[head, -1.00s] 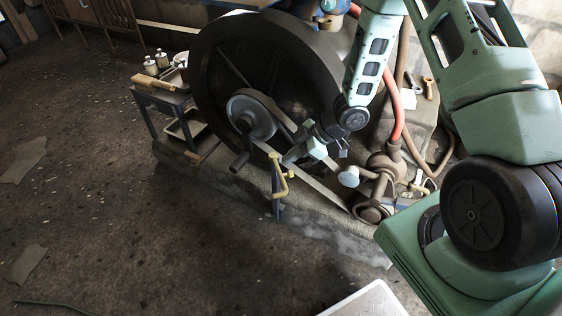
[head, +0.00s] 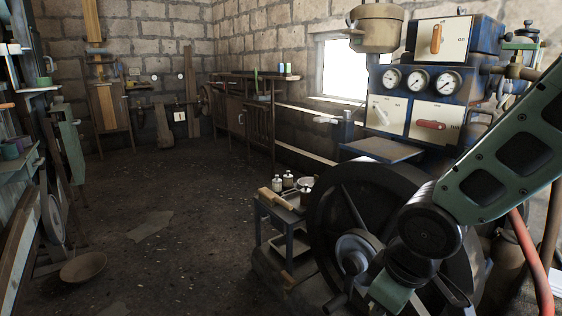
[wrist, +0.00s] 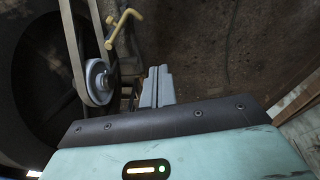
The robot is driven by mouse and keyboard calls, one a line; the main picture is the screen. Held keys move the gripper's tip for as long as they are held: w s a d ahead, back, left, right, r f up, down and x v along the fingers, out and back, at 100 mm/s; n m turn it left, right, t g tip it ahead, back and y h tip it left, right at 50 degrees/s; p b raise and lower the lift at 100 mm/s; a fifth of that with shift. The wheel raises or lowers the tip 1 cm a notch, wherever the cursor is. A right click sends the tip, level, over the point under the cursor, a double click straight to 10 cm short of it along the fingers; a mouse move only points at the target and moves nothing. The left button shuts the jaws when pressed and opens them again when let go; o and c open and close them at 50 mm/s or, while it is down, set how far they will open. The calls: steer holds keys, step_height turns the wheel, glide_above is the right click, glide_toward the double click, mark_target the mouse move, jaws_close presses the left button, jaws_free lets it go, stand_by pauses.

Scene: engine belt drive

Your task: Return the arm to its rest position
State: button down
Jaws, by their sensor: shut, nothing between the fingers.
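My gripper (wrist: 157,88) shows in the wrist view as two grey fingers side by side, shut and empty, pointing away over the dark floor. It is apart from the belt (wrist: 73,45) and a small grey pulley (wrist: 98,80) on its left. A yellow cranked handle (wrist: 122,28) lies beyond the fingertips, up and to the left. In the head view my arm (head: 505,155) comes in from the right and bends down in front of the engine. The fingers are not visible there. The dark flywheel (head: 326,205) and the grey hub pulley (head: 356,252) stand just left of my arm.
A small table (head: 275,212) with a brush and bottles stands left of the flywheel. A blue control panel (head: 440,85) with gauges rises behind the engine. A red hose (head: 532,265) runs at the right.

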steer(key=s+a+r+m+g, duration=0.1)
steer(key=s+r, duration=0.1)
steer(key=s, duration=0.5)
steer(key=s+a+r+g, duration=0.1)
steer(key=s+a+r, duration=0.15)
steer(key=s, duration=0.35)
step_height(320, 180, up, 19)
steer(key=s+p, duration=0.1)
steer(key=p, duration=1.8)
steer(key=shift+d+g, duration=0.3)
steer(key=shift+d, duration=0.1)
